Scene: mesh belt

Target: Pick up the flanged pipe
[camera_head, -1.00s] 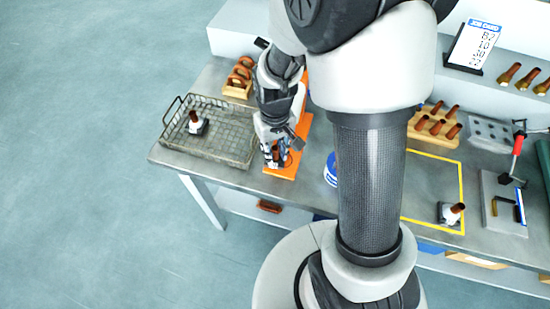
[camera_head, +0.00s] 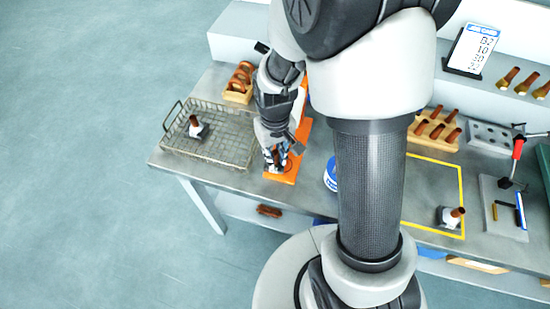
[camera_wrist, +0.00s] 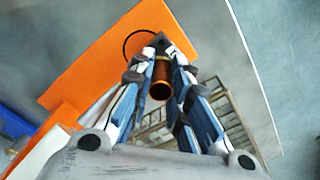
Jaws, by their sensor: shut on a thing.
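The flanged pipe (camera_wrist: 161,82) shows in the wrist view as a short copper-coloured tube with a dark flange at its far end, over an orange stand. My gripper (camera_wrist: 160,72) is shut on it, one finger on each side of the tube. In the head view my gripper (camera_head: 275,162) is at the front end of the orange stand (camera_head: 285,178), left of my column. There the held pipe is mostly hidden by the fingers. I cannot tell whether its flange touches the stand.
A wire basket (camera_head: 232,160) holding a similar pipe (camera_head: 196,125) stands to the left. A wooden holder (camera_head: 236,96) with copper rings is behind it. A blue-and-white tub (camera_head: 331,176) stands to the right. Another similar pipe (camera_head: 456,213) stands in a yellow-outlined area.

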